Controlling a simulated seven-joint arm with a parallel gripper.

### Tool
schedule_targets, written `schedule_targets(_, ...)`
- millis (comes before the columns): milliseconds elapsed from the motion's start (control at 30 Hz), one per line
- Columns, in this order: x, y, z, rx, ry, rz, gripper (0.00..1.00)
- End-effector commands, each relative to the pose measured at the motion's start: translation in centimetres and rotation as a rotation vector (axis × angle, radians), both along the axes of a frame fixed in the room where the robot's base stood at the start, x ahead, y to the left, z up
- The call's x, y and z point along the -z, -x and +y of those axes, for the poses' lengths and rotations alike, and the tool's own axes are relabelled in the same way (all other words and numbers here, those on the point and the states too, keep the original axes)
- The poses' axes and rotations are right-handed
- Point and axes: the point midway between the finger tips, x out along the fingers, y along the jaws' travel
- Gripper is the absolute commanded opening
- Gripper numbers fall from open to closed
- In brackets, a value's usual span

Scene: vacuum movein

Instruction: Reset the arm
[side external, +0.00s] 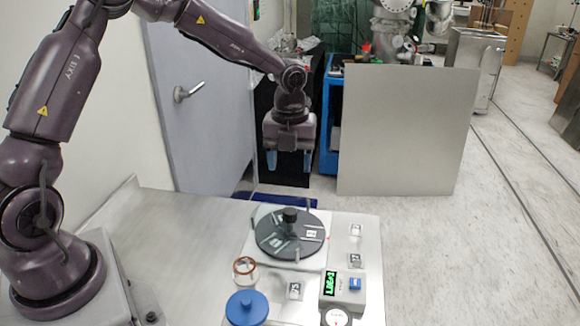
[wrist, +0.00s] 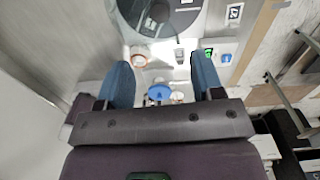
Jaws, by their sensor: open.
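My gripper (side external: 289,163) hangs from my arm with its blue fingers pointing down, above and behind the far part of the metal table (side external: 175,225). It is open and holds nothing. In the wrist view the two blue fingers (wrist: 164,84) stand wide apart with a clear gap between them. A dark round plate with a black knob (side external: 290,234) sits on a white base on the table, below and apart from my gripper. It also shows, cut off, at the top of the wrist view (wrist: 190,18).
Near the table's front are a copper-rimmed glass ring (side external: 244,268), a blue-lidded container (side external: 246,308), a gauge box with a green display (side external: 344,288) and several small marker tags (side external: 295,290). A grey panel (side external: 405,130) stands behind. The table's left part is bare.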

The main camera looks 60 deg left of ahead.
Motion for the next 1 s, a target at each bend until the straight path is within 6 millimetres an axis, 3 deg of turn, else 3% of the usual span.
schedule_targets(233, 0.0, 0.0, 0.0, -0.027, 0.001, -0.001, 0.61)
schedule_targets(367, 0.1, 0.1, -0.2, -0.200, 0.009, 0.003, 0.61)
schedule_targets(467, 1.1, 1.8, -0.4, -0.461, 0.015, 0.052, 0.61)
schedule_targets(567, 0.2, 4.1, -0.2, -0.779, -0.023, 0.067, 0.61)
schedule_targets(800, -5.2, 10.4, -0.4, -1.535, -0.093, -0.055, 0.61)
schedule_targets(1000, -9.5, 15.6, -1.1, -2.016, 0.020, -0.185, 0.61)
